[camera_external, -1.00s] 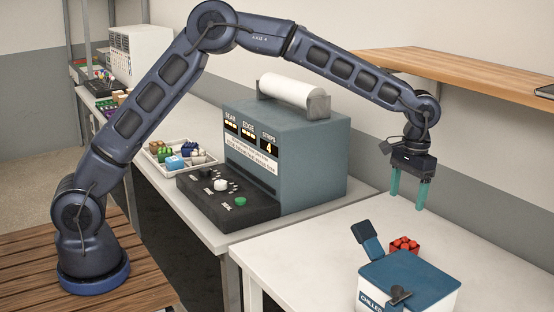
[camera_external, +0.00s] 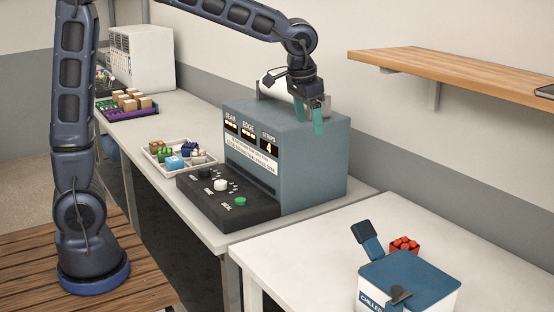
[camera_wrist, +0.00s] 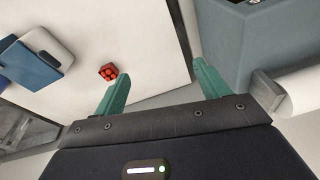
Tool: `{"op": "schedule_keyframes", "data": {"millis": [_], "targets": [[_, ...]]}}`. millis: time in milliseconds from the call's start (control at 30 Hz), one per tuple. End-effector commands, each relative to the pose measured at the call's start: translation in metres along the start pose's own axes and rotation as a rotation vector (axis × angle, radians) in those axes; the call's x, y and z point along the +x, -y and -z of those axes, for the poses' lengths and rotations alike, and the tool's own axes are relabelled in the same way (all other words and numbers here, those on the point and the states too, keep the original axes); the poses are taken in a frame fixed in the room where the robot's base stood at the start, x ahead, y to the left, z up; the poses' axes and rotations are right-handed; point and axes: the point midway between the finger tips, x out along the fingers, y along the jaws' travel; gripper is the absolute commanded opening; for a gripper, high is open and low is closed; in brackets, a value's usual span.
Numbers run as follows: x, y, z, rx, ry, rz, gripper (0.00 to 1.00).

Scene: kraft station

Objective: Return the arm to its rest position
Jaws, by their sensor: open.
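My gripper (camera_external: 309,118) has two green fingers and a dark body. In the external view it hangs in front of the top of the blue-grey machine (camera_external: 316,160), fingers pointing down. The fingers are apart with nothing between them, as the wrist view also shows (camera_wrist: 158,80). My arm is raised and bent over the bench, and its top is cut off by the frame edge.
The machine carries a white roll (camera_external: 272,88) and a dark control panel (camera_external: 222,196). A white tray (camera_external: 180,172) of small items lies to its left. A blue-lidded cooler box (camera_external: 408,277) and a red cluster (camera_external: 404,244) stand on the right table. A wooden shelf (camera_external: 450,70) juts from the wall.

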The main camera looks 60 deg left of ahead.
Motion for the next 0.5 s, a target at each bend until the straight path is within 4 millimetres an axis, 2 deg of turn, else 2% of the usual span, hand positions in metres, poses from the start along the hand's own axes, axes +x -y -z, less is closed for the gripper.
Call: {"op": "schedule_keyframes", "data": {"millis": [33, 200, 500], "targets": [[-0.010, 0.011, -0.013, -0.010, -0.011, 0.004, 0.74], [-0.033, 0.042, -0.057, -0.033, -0.039, 0.015, 0.74], [-0.060, 0.087, -0.138, -0.078, -0.088, 0.022, 0.74]]}}
